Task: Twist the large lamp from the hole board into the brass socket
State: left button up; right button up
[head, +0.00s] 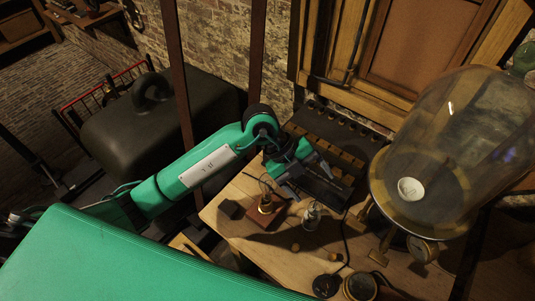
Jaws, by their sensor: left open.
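My left gripper (311,181) reaches over the bench from the left, open, with nothing seen between its fingers. Below and left of it, a brass socket (265,200) stands on a small reddish-brown wooden base (264,217). Just right of the base, a clear glass lamp (312,213) stands on the bench side, apart from the gripper. A pale piece beside it may be the hole board, but its outline is too dim to tell. My right gripper is not in view.
A large glass bell jar (450,150) on a brass-rimmed stand fills the right. A dark rack (335,150) lies behind the gripper. A dark block (230,209) sits near the left edge of the wooden bench (245,240). Small round pieces and a black cable lie in front.

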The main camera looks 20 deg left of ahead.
aim_at(268, 184)
pick_arm(q)
jog(key=w+a+n+y, duration=0.1)
jog(key=a+y, duration=0.1)
jog(key=a, duration=0.2)
jog(key=w+a+n+y, duration=0.1)
jog(key=w+a+y, duration=0.1)
jog(key=a+y, duration=0.1)
jog(key=w+a+f+n+y, duration=0.1)
jog(key=a+y, duration=0.2)
jog(key=a, duration=0.2)
jog(key=shift+w+f+t, duration=0.1)
jog(key=shift+w+t, duration=0.2)
jog(key=shift+t, duration=0.1)
jog(key=shift+a+f, duration=0.1)
notch_tip(268, 184, down, 12)
jog(key=p, duration=0.3)
jog(key=shift+p, duration=0.3)
jog(key=shift+f, duration=0.75)
jog(key=shift+c, duration=0.2)
